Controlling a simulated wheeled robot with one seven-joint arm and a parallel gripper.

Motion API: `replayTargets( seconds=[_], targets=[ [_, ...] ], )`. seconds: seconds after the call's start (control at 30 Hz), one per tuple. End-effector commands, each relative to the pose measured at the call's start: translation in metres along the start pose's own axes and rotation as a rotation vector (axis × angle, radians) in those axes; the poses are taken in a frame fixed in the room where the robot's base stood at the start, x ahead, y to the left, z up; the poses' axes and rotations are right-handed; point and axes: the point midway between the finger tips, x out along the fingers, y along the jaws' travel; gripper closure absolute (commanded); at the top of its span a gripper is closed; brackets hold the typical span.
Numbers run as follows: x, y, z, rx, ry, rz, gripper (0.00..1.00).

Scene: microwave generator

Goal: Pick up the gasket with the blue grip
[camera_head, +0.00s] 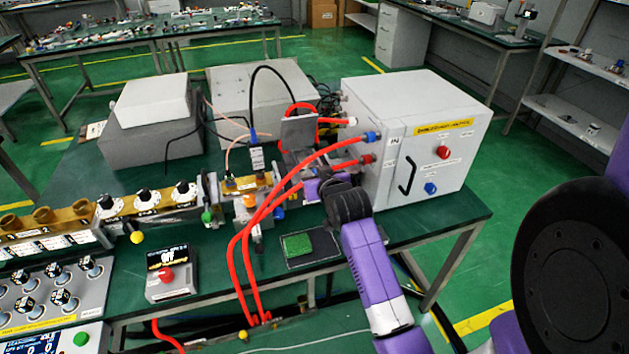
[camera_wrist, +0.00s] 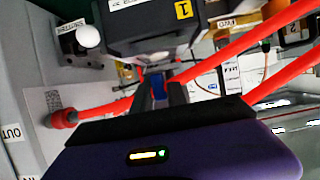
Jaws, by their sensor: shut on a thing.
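In the wrist view, a small blue grip (camera_wrist: 158,88) shows between the fingers of my gripper (camera_wrist: 165,92). The gripper is shut on it. The rest of the gasket is hidden by the fingers and the dark block above, so I cannot tell whether it touches that block. In the head view, my gripper (camera_head: 308,186) is at the right end of the brass and grey assembly, beside the white cabinet. The gasket cannot be made out there.
Red hoses (camera_head: 240,250) loop close to the gripper and run to the white cabinet (camera_head: 428,150). A dark pad (camera_head: 326,246) with a green square (camera_head: 297,245) lies in front. A control box (camera_head: 170,275) stands to the left. The bench's right front corner is clear.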

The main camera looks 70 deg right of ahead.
Motion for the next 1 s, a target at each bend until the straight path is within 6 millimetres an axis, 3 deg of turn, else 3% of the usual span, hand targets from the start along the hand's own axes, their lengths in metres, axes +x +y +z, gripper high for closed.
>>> replayTargets(
  seconds=[0.03,0.27,0.5,0.7,1.0],
  targets=[
    [-0.004,-0.001,-0.004,0.000,0.003,-0.002,1.00],
    [-0.047,-0.001,0.018,0.003,-0.001,-0.001,1.00],
    [-0.104,-0.002,0.043,0.001,-0.003,-0.003,1.00],
    [-0.141,-0.001,0.057,0.000,-0.001,-0.001,1.00],
    [-0.163,0.000,0.062,-0.002,0.001,-0.001,1.00]
  ],
)
